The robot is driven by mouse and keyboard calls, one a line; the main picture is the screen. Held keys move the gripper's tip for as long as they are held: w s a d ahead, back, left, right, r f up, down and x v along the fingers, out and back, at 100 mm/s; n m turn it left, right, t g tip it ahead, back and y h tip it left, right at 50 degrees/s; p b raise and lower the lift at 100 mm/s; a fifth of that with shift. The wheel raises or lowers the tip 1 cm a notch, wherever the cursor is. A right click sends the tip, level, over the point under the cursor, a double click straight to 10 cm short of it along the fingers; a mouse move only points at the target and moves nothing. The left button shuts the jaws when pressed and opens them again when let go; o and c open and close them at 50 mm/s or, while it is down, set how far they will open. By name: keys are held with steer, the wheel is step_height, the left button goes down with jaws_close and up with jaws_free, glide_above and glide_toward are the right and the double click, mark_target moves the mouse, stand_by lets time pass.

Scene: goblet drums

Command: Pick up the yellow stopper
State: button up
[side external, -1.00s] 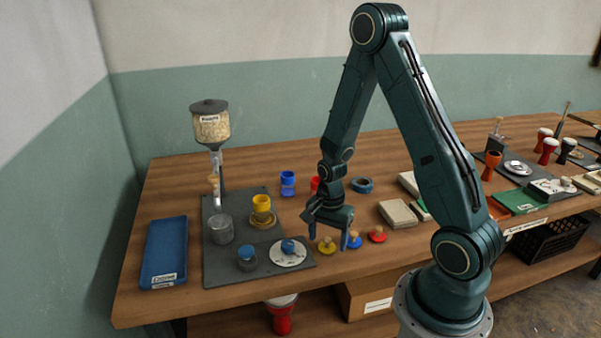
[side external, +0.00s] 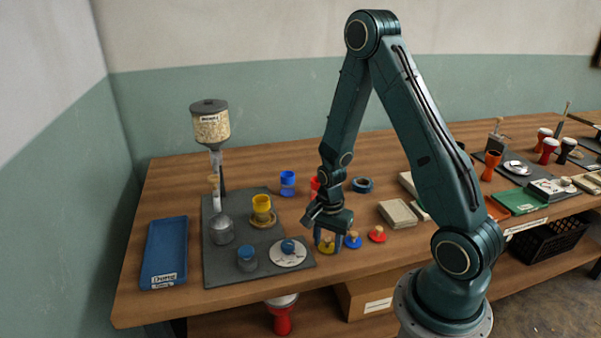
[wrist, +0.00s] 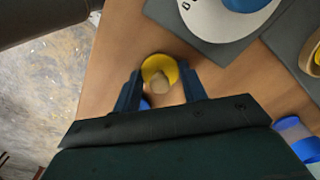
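The yellow stopper (side external: 327,249), a yellow disc with a pale wooden knob, stands on the wooden table between the round plate and the blue stopper. In the wrist view the yellow stopper (wrist: 155,65) lies between the two finger ends. My gripper (side external: 328,246) points down over it, fingers on either side of it. In the wrist view my gripper (wrist: 161,75) is open, with small gaps between its fingers and the yellow disc. The fingers partly hide the stopper in the side view.
The blue stopper (side external: 353,241) stands close on the right, with the red stopper (side external: 377,235) beyond it. The white plate (side external: 283,259) on the grey mat (side external: 222,273) is close on the left. A red cup (side external: 315,185) stands behind my gripper.

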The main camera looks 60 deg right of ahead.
mark_target(327, 238)
steer(key=shift+r, duration=0.1)
stand_by(0.4)
step_height(327, 238, up, 20)
stand_by(0.9)
stand_by(0.5)
steer(key=w+f+n, duration=0.1)
steer(key=w+f, duration=0.1)
steer(key=w, duration=0.8)
steer(key=w+f+n, duration=0.2)
steer(key=w, duration=0.9)
steer(key=shift+d+f, duration=0.3)
steer(key=shift+d, duration=0.05)
steer(key=shift+f, duration=0.15)
step_height(327, 238, down, 6)
steer(key=shift+f, duration=0.2)
stand_by(2.2)
